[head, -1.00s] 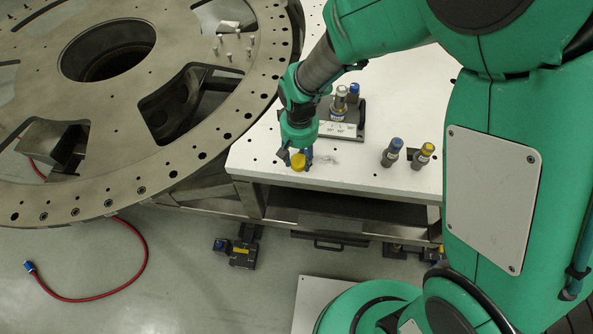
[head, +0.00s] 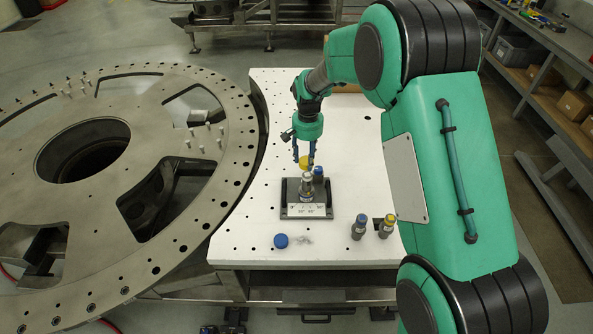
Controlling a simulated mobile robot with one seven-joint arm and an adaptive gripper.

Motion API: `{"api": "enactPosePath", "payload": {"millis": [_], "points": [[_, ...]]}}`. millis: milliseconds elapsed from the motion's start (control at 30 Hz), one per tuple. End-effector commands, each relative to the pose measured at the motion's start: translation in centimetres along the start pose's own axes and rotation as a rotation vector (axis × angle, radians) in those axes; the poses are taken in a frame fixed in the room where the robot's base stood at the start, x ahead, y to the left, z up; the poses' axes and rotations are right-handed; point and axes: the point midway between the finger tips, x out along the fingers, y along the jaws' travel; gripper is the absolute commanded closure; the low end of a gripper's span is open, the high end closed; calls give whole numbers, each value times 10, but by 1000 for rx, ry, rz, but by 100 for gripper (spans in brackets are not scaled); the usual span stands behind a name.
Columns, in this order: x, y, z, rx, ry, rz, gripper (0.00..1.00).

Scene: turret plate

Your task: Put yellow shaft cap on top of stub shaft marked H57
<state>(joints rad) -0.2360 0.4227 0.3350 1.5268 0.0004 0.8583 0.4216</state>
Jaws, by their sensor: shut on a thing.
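My gripper (head: 304,160) points down and is shut on the yellow shaft cap (head: 305,163). It holds the cap at or just behind the dark fixture plate; the gap above the plate cannot be judged. A grey stub shaft with a bare silver top (head: 307,186) stands upright on the plate, in front of the gripper. A blue-topped shaft (head: 319,174) is at the plate's back right, close to the right finger. Two more stub shafts stand to the front right, one blue-topped (head: 359,227) and one yellow-topped (head: 386,226). The H57 marking is not readable on any shaft.
The dark fixture plate (head: 289,207) with a white angle label sits on the white table (head: 350,150). A loose blue cap (head: 281,241) lies near the table's front edge. The large turret plate (head: 215,120) is at left.

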Motion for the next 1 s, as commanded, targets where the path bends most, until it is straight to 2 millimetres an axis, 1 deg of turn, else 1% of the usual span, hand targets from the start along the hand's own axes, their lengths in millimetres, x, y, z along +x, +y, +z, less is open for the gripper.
{"api": "enactPosePath", "payload": {"millis": [67,167,667,1000], "points": [[-4,3,-6,12,0,0,75],[-4,5,-9,19,0,0,75],[-3,5,-9,20,0,0,76],[6,5,-9,19,-1,0,76]]}}
